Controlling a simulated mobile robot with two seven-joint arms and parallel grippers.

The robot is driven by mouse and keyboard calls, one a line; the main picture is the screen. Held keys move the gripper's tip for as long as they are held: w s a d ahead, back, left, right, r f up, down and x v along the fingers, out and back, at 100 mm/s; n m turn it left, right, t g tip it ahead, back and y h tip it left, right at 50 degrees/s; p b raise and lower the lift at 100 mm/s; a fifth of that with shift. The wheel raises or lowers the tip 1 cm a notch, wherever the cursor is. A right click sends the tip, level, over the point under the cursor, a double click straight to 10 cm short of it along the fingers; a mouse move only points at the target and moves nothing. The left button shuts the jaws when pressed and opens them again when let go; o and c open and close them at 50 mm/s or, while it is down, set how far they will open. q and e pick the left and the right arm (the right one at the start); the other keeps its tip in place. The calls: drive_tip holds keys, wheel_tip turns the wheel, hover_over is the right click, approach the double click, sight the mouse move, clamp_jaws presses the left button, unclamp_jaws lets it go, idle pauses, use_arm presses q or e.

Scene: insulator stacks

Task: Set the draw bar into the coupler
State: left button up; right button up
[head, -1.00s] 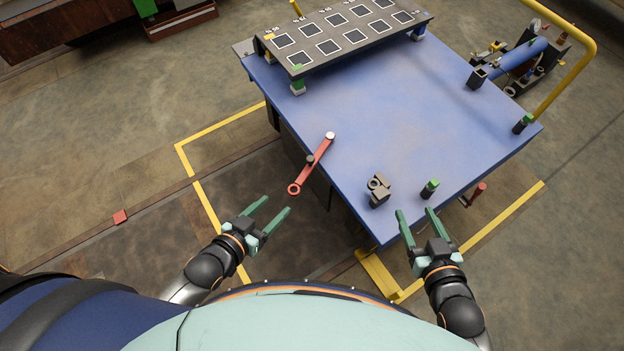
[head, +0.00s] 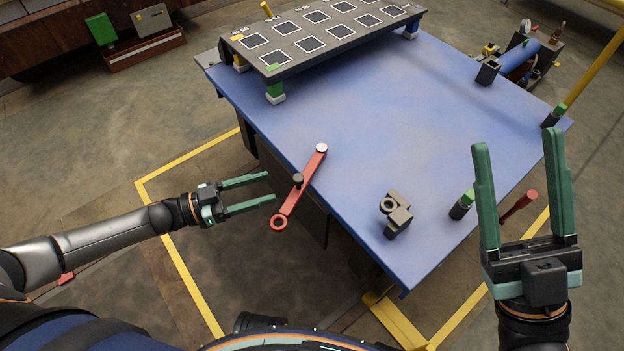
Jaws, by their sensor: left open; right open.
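The red draw bar (head: 305,176) lies at the table's left edge, its ring end reaching out past the edge and a pale round cap at its inner end. A dark knob sits partway along it. The dark grey coupler (head: 398,218), a block with a round eye, stands on the table near the front corner, apart from the bar. My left gripper (head: 270,186) is open and empty, its fingertips just left of the bar. My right gripper (head: 517,140) is open and empty, raised at the right, fingers pointing up in the picture, to the right of the coupler.
The blue table (head: 370,120) is clear in the middle. A dark raised panel with white-edged squares (head: 330,37) stands along its back. A green-topped post (head: 462,204) stands near the coupler, with a red handle (head: 518,206) beyond the edge. A blue cylinder (head: 518,60) is at back right.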

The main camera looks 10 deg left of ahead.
sight(311, 174)
use_arm(q)
drive_tip(key=b+x, duration=0.2)
drive_tip(key=x, duration=1)
drive_tip(key=shift+b, duration=0.3)
drive_tip(key=shift+a, duration=0.1)
clamp_jaws()
drive_tip(key=shift+s, duration=0.1)
idle(0.6)
